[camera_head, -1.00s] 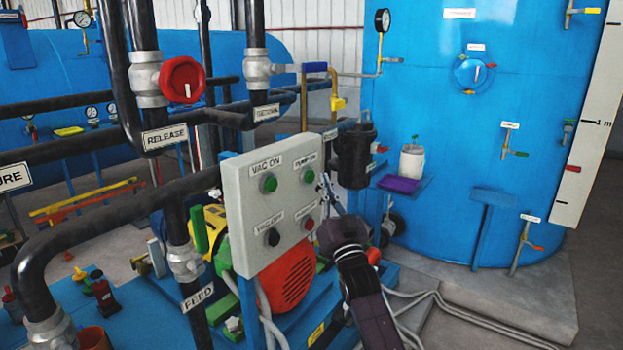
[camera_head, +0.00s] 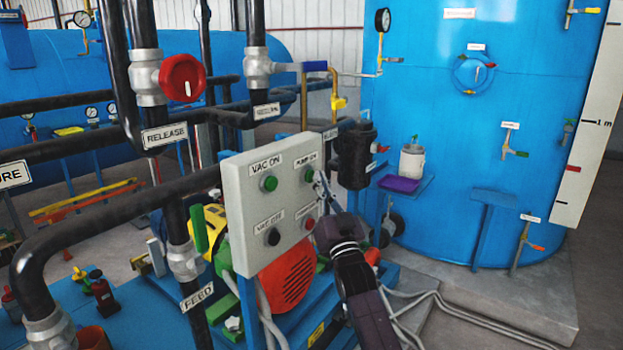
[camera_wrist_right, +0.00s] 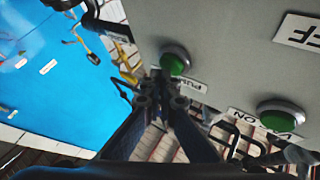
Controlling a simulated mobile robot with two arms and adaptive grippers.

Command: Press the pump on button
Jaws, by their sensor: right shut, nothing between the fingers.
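The pump on button (camera_head: 308,175) is the green button at the upper right of the grey control panel (camera_head: 290,207), under the PUMP ON label. My right gripper (camera_head: 320,180) is shut and empty, its tips just right of this button in the head view. In the right wrist view, the pump on button (camera_wrist_right: 173,64) shows close beside the tips of the right gripper (camera_wrist_right: 156,76). I cannot tell whether they touch. The button looks raised there. My left gripper is not in view.
The green VAC ON button (camera_head: 270,183), the black VAC OFF button (camera_head: 273,237) and a red button (camera_head: 309,223) share the panel. Black pipes (camera_head: 100,207) run at the left. A blue tank (camera_head: 480,130) stands behind at the right.

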